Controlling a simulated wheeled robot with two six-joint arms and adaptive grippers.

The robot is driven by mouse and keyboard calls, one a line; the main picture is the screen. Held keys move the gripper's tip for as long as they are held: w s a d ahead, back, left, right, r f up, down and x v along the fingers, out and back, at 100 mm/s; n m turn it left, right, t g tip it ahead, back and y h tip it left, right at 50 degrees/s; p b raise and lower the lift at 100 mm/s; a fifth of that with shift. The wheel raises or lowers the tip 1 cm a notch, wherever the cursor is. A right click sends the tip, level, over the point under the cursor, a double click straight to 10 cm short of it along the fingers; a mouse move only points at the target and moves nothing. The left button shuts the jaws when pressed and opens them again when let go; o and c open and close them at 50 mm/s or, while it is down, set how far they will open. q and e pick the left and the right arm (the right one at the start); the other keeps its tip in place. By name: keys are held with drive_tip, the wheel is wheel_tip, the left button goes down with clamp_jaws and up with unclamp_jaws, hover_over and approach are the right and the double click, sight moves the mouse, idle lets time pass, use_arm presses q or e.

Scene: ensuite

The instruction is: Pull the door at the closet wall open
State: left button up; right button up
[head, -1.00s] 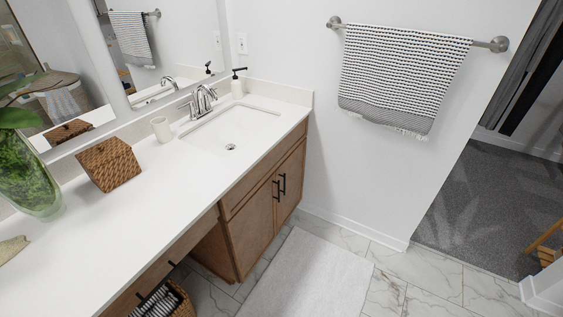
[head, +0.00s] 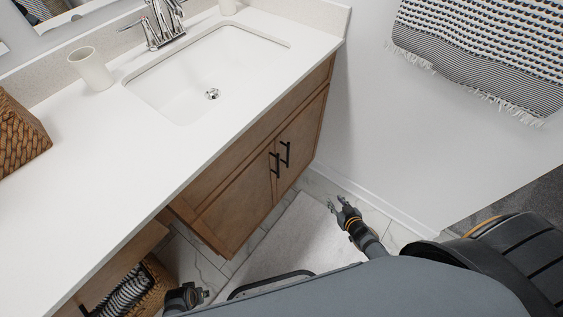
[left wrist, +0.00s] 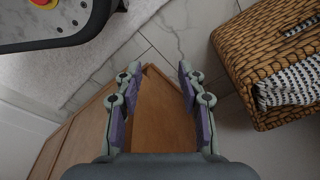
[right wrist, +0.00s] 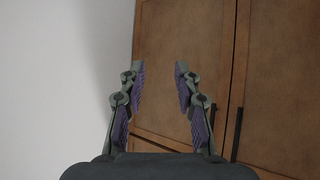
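The brown vanity cabinet has two shut doors. The door nearest the white side wall (head: 305,140) has a black vertical bar handle (head: 286,153), beside the other door's handle (head: 275,165). In the right wrist view this door (right wrist: 185,40) lies ahead, its handle (right wrist: 212,118) partly behind a finger. My right gripper (head: 336,207) is open and empty, low over the floor in front of that door, apart from the handle. My left gripper (head: 200,297) is by the counter's front at the bottom; the left wrist view shows it open and empty (left wrist: 158,75).
A woven basket with striped towels (head: 155,285) stands under the counter, close to my left gripper. The white counter (head: 110,150) juts above the doors. The white wall (head: 370,100) with a hanging towel (head: 490,50) bounds the right. A pale mat (head: 290,240) covers the floor.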

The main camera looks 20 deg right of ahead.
drive_tip(key=w+a+r+n+t+y+b, duration=0.1)
drive_tip(key=w+a+r+t+y+b, duration=0.1)
drive_tip(key=w+t+b, duration=0.3)
use_arm(q)
drive_tip(key=w+d+f+b, duration=0.1)
drive_tip(key=w+f, duration=0.1)
drive_tip(key=w, duration=0.2)
use_arm(e)
wheel_tip(320, 180, up, 12)
drive_tip(key=n+y+b, duration=0.4)
drive_tip(key=y, duration=0.2)
hover_over(288, 163)
drive_tip(key=shift+w+f, duration=0.2)
drive_tip(key=shift+w, duration=0.1)
use_arm(q)
wheel_tip(288, 163, up, 6)
drive_tip(key=w+d, duration=0.1)
drive_tip(key=w, duration=0.1)
drive_tip(key=shift+d+h, duration=0.3)
drive_tip(key=shift+d, duration=0.1)
drive_tip(key=shift+f, duration=0.1)
use_arm(e)
clamp_jaws()
